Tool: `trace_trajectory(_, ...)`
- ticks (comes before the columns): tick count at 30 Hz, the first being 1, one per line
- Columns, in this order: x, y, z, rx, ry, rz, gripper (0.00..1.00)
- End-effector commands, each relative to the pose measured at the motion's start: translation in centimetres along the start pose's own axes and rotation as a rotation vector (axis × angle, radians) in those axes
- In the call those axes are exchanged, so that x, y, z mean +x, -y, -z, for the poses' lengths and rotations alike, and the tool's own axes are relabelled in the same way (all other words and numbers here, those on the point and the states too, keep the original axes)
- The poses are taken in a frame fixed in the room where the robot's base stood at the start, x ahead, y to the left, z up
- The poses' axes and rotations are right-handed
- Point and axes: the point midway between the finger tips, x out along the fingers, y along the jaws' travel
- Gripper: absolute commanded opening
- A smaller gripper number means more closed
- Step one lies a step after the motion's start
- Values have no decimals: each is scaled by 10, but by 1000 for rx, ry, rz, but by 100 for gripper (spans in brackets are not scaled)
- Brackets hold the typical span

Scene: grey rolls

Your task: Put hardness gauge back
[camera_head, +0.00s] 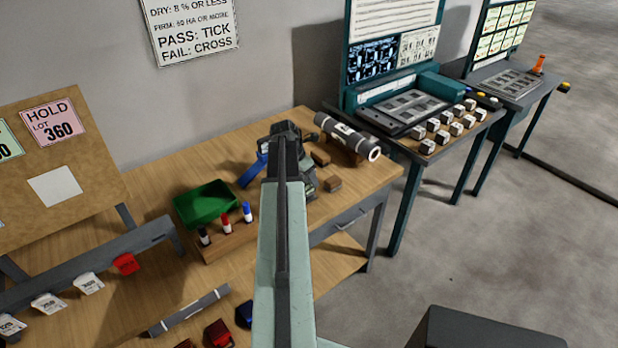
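My pale green arm reaches up from the bottom centre over the wooden workbench (165,175). My dark gripper (287,133) is at its far end, above the bench's back right part. The arm hides the fingertips and whatever is between or under them, so I cannot tell if it is open or holding something. I cannot pick out the hardness gauge with certainty. A blue flat piece (252,172) shows just left of the gripper; what it belongs to is unclear. A grey roll (345,136) with a white label lies right of the gripper, apart from it.
A green tray (204,203) and a wooden block (235,232) with several markers stand left of my arm. Small brown blocks (333,184) lie right of the gripper. A teal station (405,105) with several grey-white cubes stands right. A slanted hold board (55,170) is left.

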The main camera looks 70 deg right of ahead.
Motion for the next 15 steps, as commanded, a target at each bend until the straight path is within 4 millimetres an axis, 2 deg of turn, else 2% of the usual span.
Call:
trace_trajectory(5, -5, 0, -2, 0, 0, 0, 53)
trace_trajectory(8, -17, 0, -3, 0, 0, 0, 53)
trace_trajectory(15, -69, 1, -6, 0, 0, 0, 53)
